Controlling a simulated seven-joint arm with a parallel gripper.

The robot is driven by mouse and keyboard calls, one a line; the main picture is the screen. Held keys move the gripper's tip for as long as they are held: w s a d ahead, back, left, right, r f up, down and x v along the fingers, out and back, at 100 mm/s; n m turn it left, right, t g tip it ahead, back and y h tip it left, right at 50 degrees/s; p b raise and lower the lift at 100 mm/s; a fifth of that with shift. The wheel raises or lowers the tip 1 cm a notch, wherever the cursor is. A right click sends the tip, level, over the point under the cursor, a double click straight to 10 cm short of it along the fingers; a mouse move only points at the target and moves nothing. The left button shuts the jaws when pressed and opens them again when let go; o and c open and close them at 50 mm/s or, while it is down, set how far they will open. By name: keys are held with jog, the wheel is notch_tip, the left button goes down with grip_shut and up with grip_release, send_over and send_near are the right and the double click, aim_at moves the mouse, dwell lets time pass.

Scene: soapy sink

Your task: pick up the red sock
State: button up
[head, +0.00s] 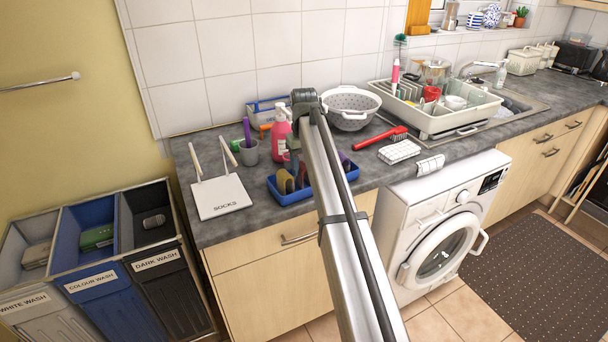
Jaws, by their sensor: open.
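I cannot make out a red sock in this view. A blue tray (284,198) on the worktop holds several upright soft-looking items, among them a mustard one (285,182) and a purple one (344,159); they may be socks, and my arm hides the tray's middle. A white board (220,197) marked "SOCKS", with two upright white prongs, lies left of the tray. My arm rises from the bottom of the view to a dark joint above the worktop. My gripper is not visible; the arm appears to hide it.
White, blue and black wash bins (154,262) stand at the left. A pink pump bottle (281,132), grey cup (249,152) and colander (350,107) stand behind the tray. A red-handled brush (380,138), dish rack (455,119) and sink are to the right, above the washing machine (440,220).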

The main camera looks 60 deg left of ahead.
jog(key=shift+f, duration=0.1)
jog(key=shift+c, duration=0.2)
jog(key=c, duration=0.7)
jog(key=shift+c, duration=0.3)
